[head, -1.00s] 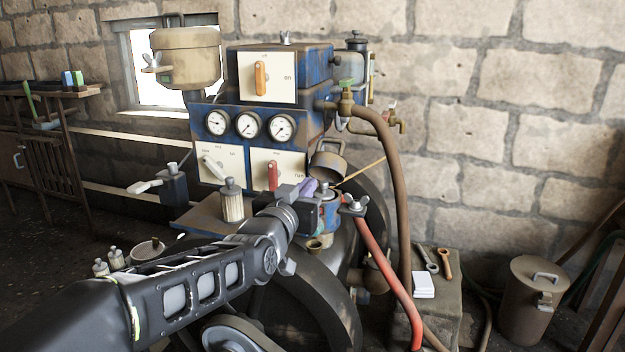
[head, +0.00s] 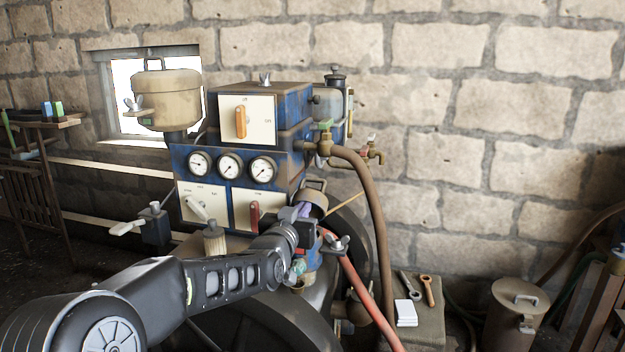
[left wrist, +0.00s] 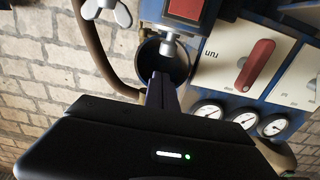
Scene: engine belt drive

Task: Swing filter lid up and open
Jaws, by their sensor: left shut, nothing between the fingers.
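The filter lid (head: 318,201) is a brown, cup-shaped cap with a handle on top. In the head view it sits tilted up to the right of the red-lever panel, above the blue filter body (head: 312,260). My left gripper (head: 302,212) is shut and empty in front of the lid and partly covers it. I cannot tell whether it touches the lid. In the left wrist view, the shut fingers (left wrist: 162,90) point at a dark round rim (left wrist: 150,50) with a silver post (left wrist: 172,47) beside it. My right gripper is not in view.
A wing nut (head: 336,243) and a red hose (head: 365,295) lie just right of the filter. A brown pipe (head: 375,200) runs down behind them. The panel with the red lever (head: 254,214) stands close on the left. A low block (head: 425,325) holds wrenches.

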